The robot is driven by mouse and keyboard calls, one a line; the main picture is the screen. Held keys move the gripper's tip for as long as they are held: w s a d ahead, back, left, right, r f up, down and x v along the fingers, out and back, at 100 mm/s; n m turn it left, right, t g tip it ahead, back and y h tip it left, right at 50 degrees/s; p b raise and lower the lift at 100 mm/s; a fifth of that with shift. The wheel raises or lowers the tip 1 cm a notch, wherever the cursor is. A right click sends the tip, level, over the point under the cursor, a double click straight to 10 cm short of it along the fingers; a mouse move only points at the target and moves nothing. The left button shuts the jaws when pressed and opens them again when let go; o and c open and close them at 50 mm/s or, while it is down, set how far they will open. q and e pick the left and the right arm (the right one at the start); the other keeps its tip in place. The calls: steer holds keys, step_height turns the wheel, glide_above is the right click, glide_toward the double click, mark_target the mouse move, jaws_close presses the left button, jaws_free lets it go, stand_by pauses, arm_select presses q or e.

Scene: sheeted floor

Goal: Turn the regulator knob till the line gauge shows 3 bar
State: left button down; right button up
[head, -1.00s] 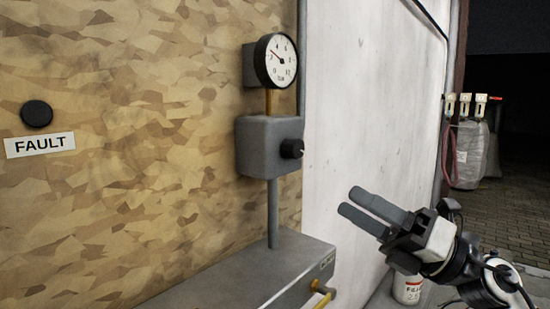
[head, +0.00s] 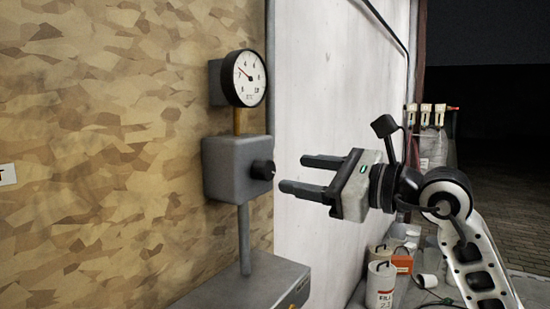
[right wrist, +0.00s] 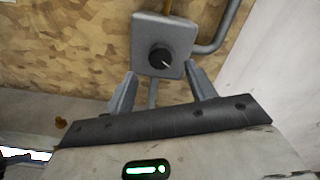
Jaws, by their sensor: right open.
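The black regulator knob (head: 263,170) sticks out of the right face of a grey box (head: 231,172). In the right wrist view the knob (right wrist: 160,57) shows a pale pointer mark toward its lower right. The round white line gauge (head: 248,78) stands above the box on a brass stem; its needle points to the upper left, and its small figures are hard to read. My right gripper (head: 302,174) is open and empty, its fingers pointing at the knob from the right with a gap between. In the right wrist view the knob lies ahead, beyond the fingertips. My left gripper is out of view.
A grey cabinet (head: 248,287) stands below the box, joined by a vertical pipe (head: 245,240). A white wall panel (head: 320,110) lies behind my gripper. White containers (head: 380,285) and an orange box (head: 402,263) stand at lower right. The space between gripper and knob is clear.

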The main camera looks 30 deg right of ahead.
mark_target(270, 170)
steer(key=p+x, duration=0.1)
steer(key=x, duration=0.3)
steer(key=shift+w+a+r+p, duration=0.1)
steer(key=shift+w+r+p, duration=0.05)
steer(key=shift+w+p, duration=0.15)
steer(key=shift+x, duration=0.75)
steer(key=c, duration=1)
steer(key=shift+o, duration=0.2)
steer(key=shift+m+b, duration=0.3)
steer(key=shift+m, duration=0.6)
